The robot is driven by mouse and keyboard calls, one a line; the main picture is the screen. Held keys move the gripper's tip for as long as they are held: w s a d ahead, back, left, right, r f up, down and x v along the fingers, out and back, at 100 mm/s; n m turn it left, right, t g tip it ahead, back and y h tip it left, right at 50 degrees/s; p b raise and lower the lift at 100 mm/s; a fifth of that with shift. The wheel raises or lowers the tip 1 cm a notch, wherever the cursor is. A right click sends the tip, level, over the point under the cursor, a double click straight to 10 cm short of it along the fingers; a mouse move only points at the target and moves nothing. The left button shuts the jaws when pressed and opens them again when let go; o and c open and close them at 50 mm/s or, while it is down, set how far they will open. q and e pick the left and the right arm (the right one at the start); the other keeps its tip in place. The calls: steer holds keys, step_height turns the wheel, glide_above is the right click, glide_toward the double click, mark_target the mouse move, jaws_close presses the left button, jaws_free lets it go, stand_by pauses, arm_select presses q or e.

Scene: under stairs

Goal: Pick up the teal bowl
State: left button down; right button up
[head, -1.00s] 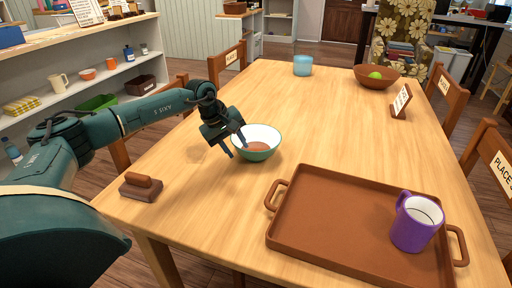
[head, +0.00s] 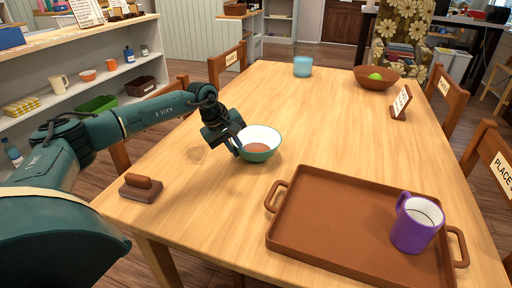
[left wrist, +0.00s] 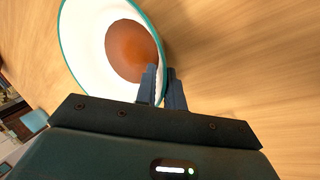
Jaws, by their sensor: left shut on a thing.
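The teal bowl (head: 262,152), white inside with a brown patch at its bottom, stands upright on the table, left of the tray. My left gripper (head: 238,146) is at the bowl's left rim. In the left wrist view the two fingers (left wrist: 164,88) are closed on the wall of the bowl (left wrist: 84,62), one finger inside and one outside. I cannot see the bowl lifted off the table. My right gripper is not in view.
A brown tray (head: 322,235) with a purple mug (head: 416,222) lies at the front right. A brown block with a handle (head: 141,188) is near the left edge. The table's middle is clear.

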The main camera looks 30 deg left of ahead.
arm_select(q)
steer(key=shift+r, duration=0.2)
steer(key=shift+w+r+p, duration=0.1)
steer(key=shift+r+p, duration=0.35)
steer(key=shift+r, duration=4.35)
steer(key=c, duration=2.1)
jaws_free()
jaws_close()
